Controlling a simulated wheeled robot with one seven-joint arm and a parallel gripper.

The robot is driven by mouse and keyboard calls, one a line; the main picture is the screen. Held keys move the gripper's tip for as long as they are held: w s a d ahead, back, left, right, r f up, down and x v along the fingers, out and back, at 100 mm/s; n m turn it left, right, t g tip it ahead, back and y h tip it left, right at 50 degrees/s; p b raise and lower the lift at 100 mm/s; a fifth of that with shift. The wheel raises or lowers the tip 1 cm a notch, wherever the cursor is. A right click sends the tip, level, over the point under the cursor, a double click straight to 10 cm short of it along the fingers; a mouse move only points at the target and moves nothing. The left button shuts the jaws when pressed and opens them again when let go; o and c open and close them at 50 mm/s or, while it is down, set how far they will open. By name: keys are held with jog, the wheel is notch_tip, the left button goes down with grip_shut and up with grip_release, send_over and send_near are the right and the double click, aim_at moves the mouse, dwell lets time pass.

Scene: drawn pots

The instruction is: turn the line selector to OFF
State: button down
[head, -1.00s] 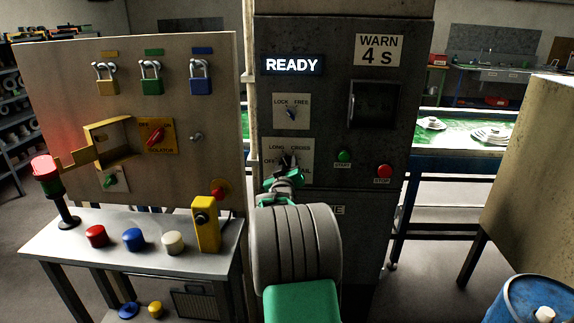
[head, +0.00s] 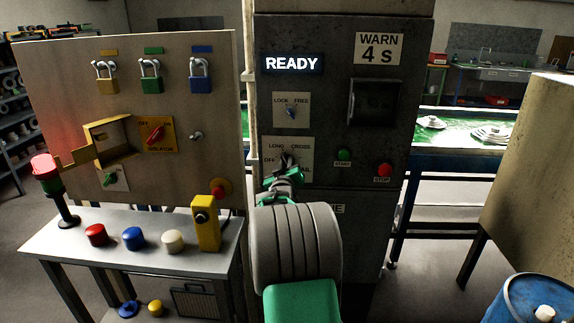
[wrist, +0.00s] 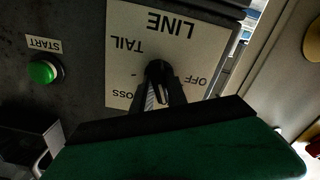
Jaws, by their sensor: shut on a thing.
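The line selector's white plate (head: 304,147) is on the grey cabinet, with LONG, CROSS and OFF readable in the head view. In the wrist view the plate (wrist: 160,22) appears upside down, showing LINE, TAIL, OFF and part of CROSS. The selector's dark knob (wrist: 157,67) stands at the plate's middle, between my fingertips. My gripper (wrist: 160,88) is shut on this knob. In the head view my gripper (head: 286,168) covers the lower part of the plate and most of the knob. I cannot tell which label the knob points to.
A green START button (head: 344,155) and a red STOP button (head: 384,170) sit right of the selector. The LOCK/FREE switch (head: 291,112) is above it. A READY display (head: 291,64) is lit. A board with padlocks (head: 150,78) stands close on the left.

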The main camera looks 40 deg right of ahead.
jog(key=shift+f+b, duration=0.15)
jog(key=shift+b, duration=0.25)
jog(key=shift+w+a+f+n+b, duration=0.1)
jog(key=shift+n+b, duration=2.05)
jog(key=shift+n, duration=0.3)
jog(key=shift+w+a+n+b, duration=0.1)
jog(key=shift+n+b, duration=2.05)
jog(key=shift+n, duration=0.3)
jog(key=c, duration=1.3)
grip_release()
jog(key=shift+d, duration=0.1)
jog(key=shift+s, duration=0.1)
